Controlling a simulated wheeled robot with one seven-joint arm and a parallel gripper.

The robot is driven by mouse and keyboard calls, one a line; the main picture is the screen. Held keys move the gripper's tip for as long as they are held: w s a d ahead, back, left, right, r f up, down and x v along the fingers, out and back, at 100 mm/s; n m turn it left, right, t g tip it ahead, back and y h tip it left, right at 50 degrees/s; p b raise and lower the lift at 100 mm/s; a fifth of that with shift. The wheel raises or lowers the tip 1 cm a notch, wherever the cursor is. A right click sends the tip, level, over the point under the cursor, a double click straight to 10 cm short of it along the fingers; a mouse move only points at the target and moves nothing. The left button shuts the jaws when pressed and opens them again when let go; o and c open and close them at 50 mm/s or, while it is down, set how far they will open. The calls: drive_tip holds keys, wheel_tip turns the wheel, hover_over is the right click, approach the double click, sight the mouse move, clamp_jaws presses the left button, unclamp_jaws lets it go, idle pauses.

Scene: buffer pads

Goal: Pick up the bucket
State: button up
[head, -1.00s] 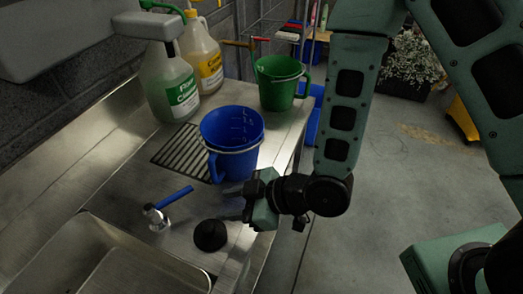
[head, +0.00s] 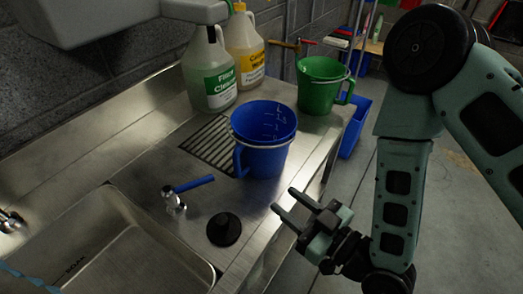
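A blue bucket (head: 262,150) with a handle on its left side and a metal bail stands upright on the steel counter, in the middle of the head view. A green bucket (head: 320,86) stands behind it to the right. My gripper (head: 282,206) is in front and to the right of the blue bucket, near the counter's edge. Its two fingers are apart with nothing between them, and they do not touch the bucket.
A steel sink (head: 110,245) is at the lower left. A blue-handled tap tool (head: 178,197) and a black round plug (head: 224,229) are on the counter (head: 150,150). Two jugs (head: 209,70) stand at the back. A blue bin (head: 354,125) is beyond the counter edge.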

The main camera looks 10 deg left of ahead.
sight(239, 163)
drive_tip(key=b+x, duration=0.4)
drive_tip(key=b, duration=0.2)
drive_tip(key=shift+w+a, duration=0.15)
drive_tip(key=shift+w, duration=0.05)
drive_tip(key=b, duration=0.2)
drive_tip(key=a+b, duration=0.1)
drive_tip(key=b, duration=0.1)
drive_tip(key=shift+w, duration=0.25)
drive_tip(key=x, duration=0.3)
drive_tip(key=r+p+x, duration=0.1)
drive_tip(key=x, duration=0.5)
drive_tip(key=shift+a+r+p, duration=0.3)
drive_tip(key=shift+p, duration=0.05)
drive_tip(key=shift+w+a, duration=0.15)
drive_tip(key=shift+a, duration=0.15)
drive_tip(key=shift+f, duration=0.1)
